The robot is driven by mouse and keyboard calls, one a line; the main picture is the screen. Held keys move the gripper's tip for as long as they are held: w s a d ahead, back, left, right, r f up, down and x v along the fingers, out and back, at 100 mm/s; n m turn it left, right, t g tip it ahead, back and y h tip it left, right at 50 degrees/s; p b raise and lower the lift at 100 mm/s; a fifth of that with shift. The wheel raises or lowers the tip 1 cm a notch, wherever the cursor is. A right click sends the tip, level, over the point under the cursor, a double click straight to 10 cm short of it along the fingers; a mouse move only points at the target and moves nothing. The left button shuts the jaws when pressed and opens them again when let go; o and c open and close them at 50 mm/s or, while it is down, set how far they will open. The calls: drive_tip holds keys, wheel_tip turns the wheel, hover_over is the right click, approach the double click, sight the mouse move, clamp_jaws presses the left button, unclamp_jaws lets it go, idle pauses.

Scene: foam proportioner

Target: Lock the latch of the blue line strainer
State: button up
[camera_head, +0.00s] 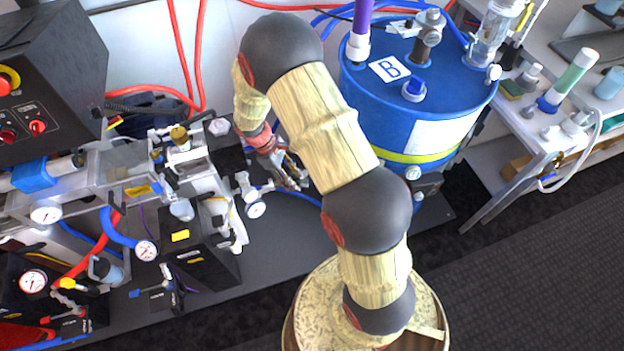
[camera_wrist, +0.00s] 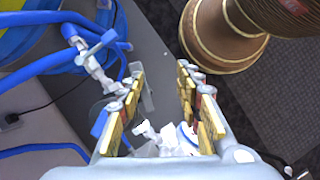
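My gripper (camera_head: 290,172) is low beside the pipework, left of the blue tank. In the wrist view my gripper (camera_wrist: 160,85) is open, with a clear gap between its yellow-padded fingers and nothing held. White fittings (camera_wrist: 168,140) show between the finger bases, partly hidden by the gripper body. A blue part (camera_wrist: 100,122) lies beside the left finger. A pale valve-like fitting on blue line (camera_wrist: 92,55) is at upper left of the wrist view, apart from the fingers. I cannot tell which of these parts is the strainer or its latch, nor the latch's state.
The blue tank (camera_head: 420,115) marked B stands right of my arm. A white pipe fitting with a gauge (camera_head: 256,209) is left of my gripper. Metal piping and black boxes (camera_head: 200,250) crowd the left. Red hoses (camera_head: 182,50) run behind. Dark floor (camera_head: 520,270) is clear at right.

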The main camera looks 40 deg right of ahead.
sight(304, 181)
drive_tip(key=d+f+n+b, duration=0.1)
drive_tip(key=f, duration=0.1)
drive_tip(key=w+d+f, duration=0.1)
drive_tip(key=d+f, duration=0.1)
drive_tip(key=d+f+n+t+b, duration=0.1)
drive_tip(key=f, duration=0.1)
drive_tip(key=shift+w+d+f+n+b, duration=0.15)
drive_tip(key=shift+d+f+n+b, duration=0.05)
drive_tip(key=shift+f+n+b, duration=0.1)
drive_tip(key=shift+r, duration=0.1)
drive_tip(key=shift+c, duration=1.2)
drive_tip(key=shift+h, duration=0.3)
clamp_jaws()
